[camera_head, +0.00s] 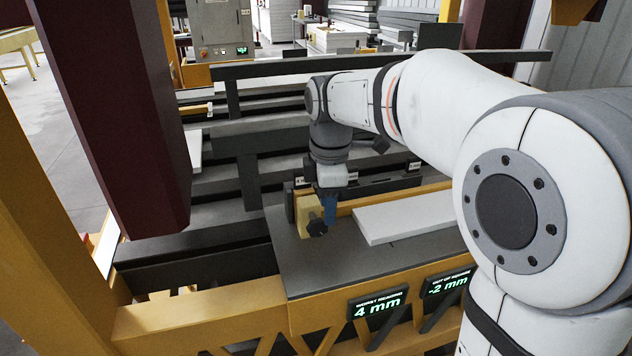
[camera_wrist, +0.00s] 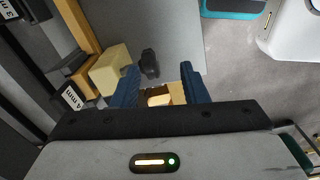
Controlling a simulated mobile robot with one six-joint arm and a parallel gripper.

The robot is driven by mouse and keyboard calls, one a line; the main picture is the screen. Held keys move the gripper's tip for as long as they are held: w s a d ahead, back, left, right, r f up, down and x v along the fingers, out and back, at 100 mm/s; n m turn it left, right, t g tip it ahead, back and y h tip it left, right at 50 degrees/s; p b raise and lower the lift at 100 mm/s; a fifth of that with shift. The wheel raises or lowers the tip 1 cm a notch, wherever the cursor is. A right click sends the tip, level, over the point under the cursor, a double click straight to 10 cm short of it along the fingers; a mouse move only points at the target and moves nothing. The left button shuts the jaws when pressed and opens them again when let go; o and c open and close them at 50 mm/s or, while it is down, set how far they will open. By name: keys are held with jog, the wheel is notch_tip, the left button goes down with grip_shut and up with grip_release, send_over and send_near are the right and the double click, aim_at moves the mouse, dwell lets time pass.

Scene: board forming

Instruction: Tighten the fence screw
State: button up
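The fence screw appears as a dark knob (camera_head: 317,228) on the near side of a pale yellow block (camera_head: 307,208) at the left end of the fence rail (camera_head: 378,199). In the wrist view, the dark knob (camera_wrist: 150,64) lies just beyond and between my blue fingertips, beside the yellow block (camera_wrist: 110,70). My gripper (camera_wrist: 160,72) is open, its fingers spread with a gap between them. In the head view, my gripper (camera_head: 330,207) points down beside the block and knob, and only one blue finger shows clearly. I cannot tell whether a finger touches the knob.
A white board (camera_head: 405,216) lies on the dark table (camera_head: 290,250) to the right. Front displays read 4 mm (camera_head: 378,304) and -2 mm (camera_head: 447,283), the second labelled out of square. Dark rails (camera_head: 225,160) lie behind.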

aim_at(317, 220)
jog(key=shift+w+a+r+n+p, duration=0.4)
jog(key=shift+w+a+r+n, duration=0.3)
jog(key=shift+a+r+n, duration=0.25)
jog(key=shift+a+f+n, duration=0.1)
jog(key=shift+f+n, duration=0.15)
jog(key=shift+f, duration=0.1)
notch_tip(317, 220, down, 7)
jog(key=shift+f+p, duration=0.1)
jog(key=shift+p, duration=0.35)
